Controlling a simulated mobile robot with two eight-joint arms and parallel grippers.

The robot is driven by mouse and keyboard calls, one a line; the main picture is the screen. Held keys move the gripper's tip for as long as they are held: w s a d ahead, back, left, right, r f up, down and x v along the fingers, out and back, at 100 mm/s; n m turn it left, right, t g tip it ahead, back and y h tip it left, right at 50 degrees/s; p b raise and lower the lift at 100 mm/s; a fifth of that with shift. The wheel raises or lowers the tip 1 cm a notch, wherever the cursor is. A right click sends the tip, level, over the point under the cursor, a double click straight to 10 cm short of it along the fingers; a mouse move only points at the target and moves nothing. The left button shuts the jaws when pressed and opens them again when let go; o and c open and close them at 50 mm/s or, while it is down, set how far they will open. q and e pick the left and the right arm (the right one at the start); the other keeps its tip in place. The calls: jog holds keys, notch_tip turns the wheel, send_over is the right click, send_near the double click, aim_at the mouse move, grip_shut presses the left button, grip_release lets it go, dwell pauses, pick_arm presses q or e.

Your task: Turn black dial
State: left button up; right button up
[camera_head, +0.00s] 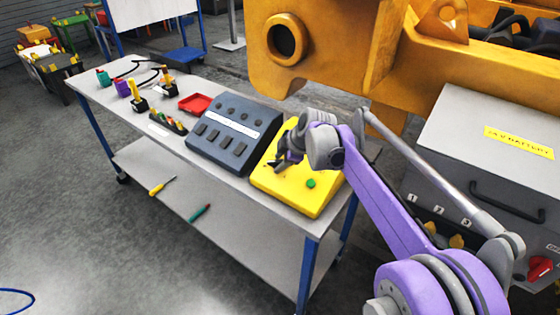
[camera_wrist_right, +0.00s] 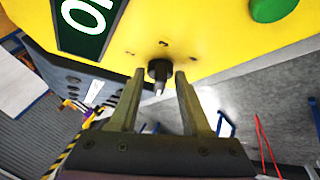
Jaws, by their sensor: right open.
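The black dial (camera_wrist_right: 157,69) sits on the face of a yellow box, with a pale pointer on it. My right gripper (camera_wrist_right: 160,82) is open, and its two fingers stand on either side of the dial with gaps between. I cannot tell how far the tips reach along it. In the head view my right gripper (camera_head: 284,160) is over the yellow box (camera_head: 312,203), and the dial is hidden behind it or too small to tell. My left gripper is not in view.
A green button (camera_head: 311,183) is on the same yellow box. A blue-grey control panel (camera_head: 236,122) stands beside it on the cart (camera_head: 116,90), with a red tray (camera_head: 195,103) further left. A grey battery box (camera_head: 480,130) and large yellow machinery (camera_head: 340,45) stand close on the right.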

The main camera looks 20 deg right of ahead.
grip_shut()
dwell(0.4)
jog(key=m, duration=0.1)
jog(key=m+t, duration=0.1)
jog(key=m+t+h, duration=0.1)
jog(key=shift+s+a+f+m, duration=0.15)
jog(key=shift+s+f+m, duration=0.05)
jog(key=shift+s+m, duration=0.1)
jog(key=m+t, duration=0.1)
jog(key=m+t+h+b, duration=0.1)
jog(key=m, duration=0.1)
jog(key=shift+s+a+f+h, duration=0.1)
jog(key=shift+a+h, duration=0.1)
jog(key=shift+h, duration=0.1)
jog(key=m+h, duration=0.1)
jog(key=m, duration=0.1)
jog(key=shift+a+m+t, duration=0.1)
jog(key=shift+m+t, duration=0.2)
jog(key=shift+t, duration=0.1)
jog(key=shift+a+f+m+h, duration=0.1)
jog(key=shift+m+h, duration=0.7)
jog(key=shift+m, duration=0.3)
jog(key=shift+s+p, duration=0.1)
jog(key=shift+p, duration=0.2)
